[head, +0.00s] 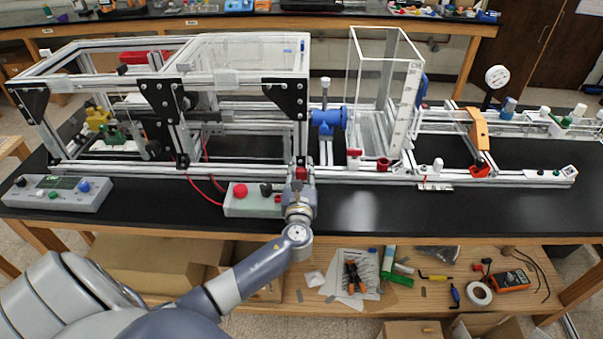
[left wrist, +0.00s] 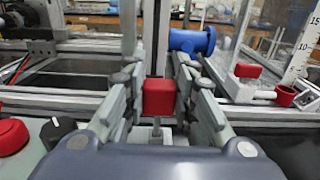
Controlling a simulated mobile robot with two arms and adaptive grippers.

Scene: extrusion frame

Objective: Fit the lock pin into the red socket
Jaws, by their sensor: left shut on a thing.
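The lock pin has a red block-shaped head and shows between the fingers of my left gripper (head: 300,178) in the head view. In the left wrist view, the red head of the lock pin (left wrist: 159,97) sits between both fingers, with a thin grey shaft below it. The left gripper is shut on it, in front of the frame's front rail. A red socket (head: 383,164), round with an open top, is on the rail to the right, apart from the pin. It also shows in the left wrist view (left wrist: 286,96). My right gripper is not in view.
A red-topped white part (head: 354,154) stands just left of the socket, before a clear tank (head: 375,95). A blue valve (head: 327,120) is behind the gripper. A control box with a red button (head: 240,190) lies close left. The black bench right of the gripper is clear.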

